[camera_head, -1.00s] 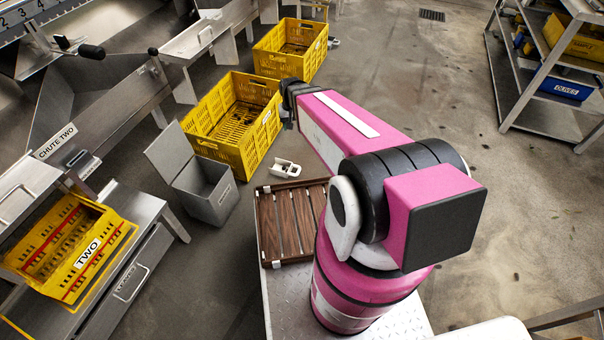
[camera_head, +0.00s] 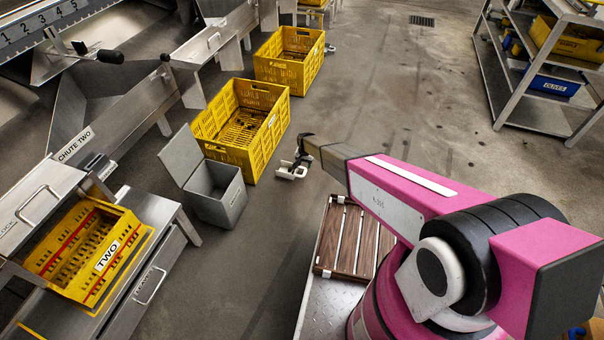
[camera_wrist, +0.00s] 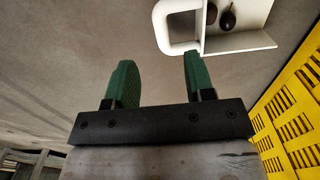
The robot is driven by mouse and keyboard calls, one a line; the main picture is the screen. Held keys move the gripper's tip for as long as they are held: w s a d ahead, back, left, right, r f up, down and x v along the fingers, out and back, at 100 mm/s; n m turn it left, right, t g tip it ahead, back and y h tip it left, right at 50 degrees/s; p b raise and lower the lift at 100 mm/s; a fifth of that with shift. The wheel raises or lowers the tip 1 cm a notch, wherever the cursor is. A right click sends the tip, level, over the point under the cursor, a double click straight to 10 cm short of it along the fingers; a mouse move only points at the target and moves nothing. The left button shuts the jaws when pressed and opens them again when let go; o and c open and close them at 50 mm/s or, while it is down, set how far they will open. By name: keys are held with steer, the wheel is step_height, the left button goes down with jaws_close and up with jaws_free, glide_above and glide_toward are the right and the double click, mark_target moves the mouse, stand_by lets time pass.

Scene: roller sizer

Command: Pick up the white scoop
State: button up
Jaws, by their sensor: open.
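The white scoop (camera_head: 291,174) lies on the floor beside the middle yellow crate, partly hidden by my gripper in the head view. In the wrist view the scoop (camera_wrist: 238,42) shows at the top right, with its looped handle to the left and a couple of dark, olive-like things in it. My gripper (camera_wrist: 160,78) is open, with two green fingers apart and nothing between them. The handle is beyond the fingertips, ahead and a little to the right, and appears apart from them. In the head view my gripper (camera_head: 296,160) is right at the scoop.
The yellow crate (camera_head: 268,135) stands close to the scoop; its wall (camera_wrist: 290,110) is at right in the wrist view. A grey lidded bin (camera_head: 232,203) is to the left. A slatted wooden tray (camera_head: 349,236) is nearer me. Open floor lies to the right.

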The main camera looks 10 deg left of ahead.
mark_target(305, 172)
step_height(305, 172, down, 10)
steer(key=shift+w+a+r, duration=0.1)
steer(key=shift+w, duration=0.05)
jaws_close()
stand_by(0.4)
